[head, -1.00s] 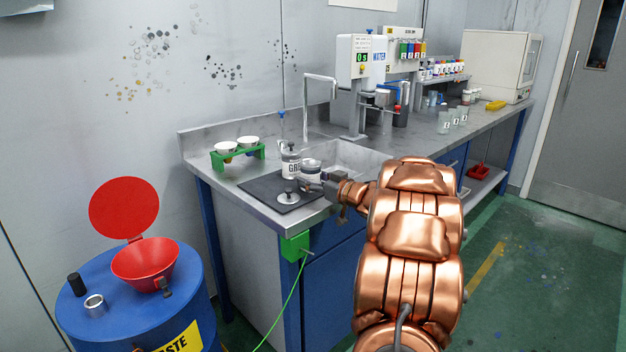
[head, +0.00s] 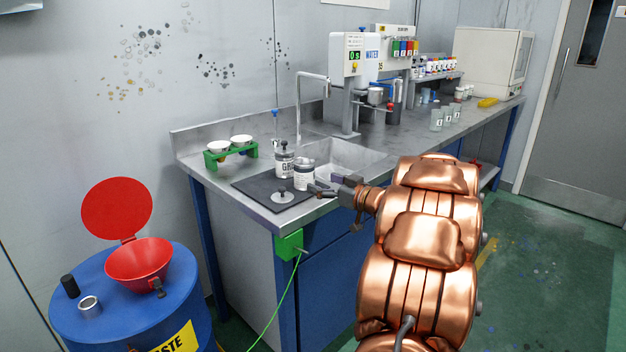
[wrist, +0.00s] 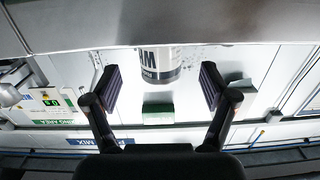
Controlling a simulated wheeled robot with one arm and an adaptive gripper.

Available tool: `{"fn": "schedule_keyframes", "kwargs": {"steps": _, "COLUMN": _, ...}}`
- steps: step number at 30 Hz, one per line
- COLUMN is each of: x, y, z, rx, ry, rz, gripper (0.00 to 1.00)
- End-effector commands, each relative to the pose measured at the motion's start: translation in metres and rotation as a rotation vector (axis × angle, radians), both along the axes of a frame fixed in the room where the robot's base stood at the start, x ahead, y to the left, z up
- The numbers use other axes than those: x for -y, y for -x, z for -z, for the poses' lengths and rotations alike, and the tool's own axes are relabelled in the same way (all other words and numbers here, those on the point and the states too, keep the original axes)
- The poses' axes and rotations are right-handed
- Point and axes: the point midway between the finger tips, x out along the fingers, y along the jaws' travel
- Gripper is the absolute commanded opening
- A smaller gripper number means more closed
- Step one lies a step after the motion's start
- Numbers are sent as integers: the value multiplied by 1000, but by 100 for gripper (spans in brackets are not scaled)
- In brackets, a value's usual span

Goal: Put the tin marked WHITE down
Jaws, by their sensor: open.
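The tin marked WHITE (head: 304,176) is a pale tin with a dark label, and it stands upright on the dark mat (head: 258,194) at the near end of the bench. My gripper (head: 318,189) is open, just right of the tin in the head view. In the wrist view its two fingers (wrist: 160,88) are spread wide, with the tin beyond them and nothing held between. I cannot tell the exact gap to the tin.
The grey tin (head: 284,163) stands close behind the white one. A knobbed lid (head: 282,196) lies at the mat's front. A green rack with cups (head: 231,154) is to the left, the sink (head: 345,158) to the right. A blue waste drum (head: 185,300) stands in front left.

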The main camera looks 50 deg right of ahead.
Motion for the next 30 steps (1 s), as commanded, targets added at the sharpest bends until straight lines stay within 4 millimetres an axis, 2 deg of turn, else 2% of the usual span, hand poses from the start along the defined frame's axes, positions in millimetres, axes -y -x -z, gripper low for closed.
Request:
{"fn": "schedule_keyframes", "kwargs": {"steps": 3, "x": 0, "y": 20, "z": -2, "rx": 1, "ry": -1, "rz": 3, "gripper": 84}}
{"fn": "schedule_keyframes", "kwargs": {"steps": 10, "x": 1, "y": 43, "z": -3, "rx": 0, "ry": 0, "rz": 3, "gripper": 84}}
{"fn": "schedule_keyframes", "kwargs": {"steps": 16, "x": 0, "y": 50, "z": -3, "rx": 1, "ry": -1, "rz": 0, "gripper": 84}}
{"fn": "schedule_keyframes", "kwargs": {"steps": 30, "x": 0, "y": 50, "z": -3, "rx": 1, "ry": 0, "rz": 0, "gripper": 84}}
